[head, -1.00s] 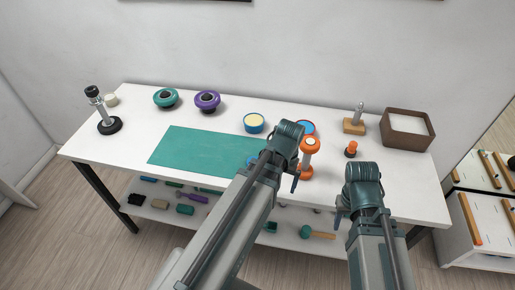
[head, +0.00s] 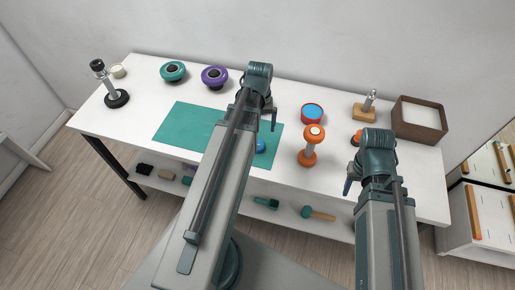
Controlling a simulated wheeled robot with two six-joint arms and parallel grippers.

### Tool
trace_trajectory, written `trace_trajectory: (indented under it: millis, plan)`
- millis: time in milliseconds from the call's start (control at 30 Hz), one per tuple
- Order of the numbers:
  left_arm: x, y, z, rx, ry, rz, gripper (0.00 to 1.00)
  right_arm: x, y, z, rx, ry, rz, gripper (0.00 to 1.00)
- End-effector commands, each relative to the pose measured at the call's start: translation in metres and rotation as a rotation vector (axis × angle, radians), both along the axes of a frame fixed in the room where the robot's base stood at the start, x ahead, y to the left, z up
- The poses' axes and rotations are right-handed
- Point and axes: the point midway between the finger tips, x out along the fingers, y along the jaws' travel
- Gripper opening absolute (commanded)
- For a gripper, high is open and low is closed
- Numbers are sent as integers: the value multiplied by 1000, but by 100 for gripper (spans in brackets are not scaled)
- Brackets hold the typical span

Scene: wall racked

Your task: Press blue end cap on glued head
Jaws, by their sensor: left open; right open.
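A blue piece (head: 261,146), likely the blue end cap, lies on the green mat, partly hidden by my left arm. An orange-ended dumbbell (head: 312,146) with a pale shaft stands upright on the white table right of the mat; its top has a pale centre. I cannot tell whether this is glue. My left gripper (head: 258,112) is open above the mat's far right part, left of the dumbbell and apart from it; its arm hides most of it. My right gripper (head: 362,186) is open near the table's front edge, right of the dumbbell, mostly hidden by its wrist.
A wooden block with a metal peg (head: 366,108) and a brown box (head: 419,122) are at right. Teal (head: 173,71) and purple (head: 214,76) rings stand at the back. The mat's left part (head: 185,125) is clear.

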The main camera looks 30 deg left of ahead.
Motion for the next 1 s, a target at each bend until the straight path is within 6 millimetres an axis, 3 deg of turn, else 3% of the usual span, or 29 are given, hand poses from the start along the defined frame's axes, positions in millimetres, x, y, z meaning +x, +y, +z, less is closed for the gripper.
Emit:
trace_trajectory:
  millis: [33,333,733,1000]
  plan:
    - [0,0,-15,0,0,0,100,0,0,-15,0,0,0,50]
    - [0,0,-56,0,0,-1,100,0,0,-56,0,0,-1,50]
    - [0,1,-66,0,0,0,100,0,0,-66,0,0,-1,50]
    - [1,8,-96,0,0,1,100,0,0,-95,0,0,-1,50]
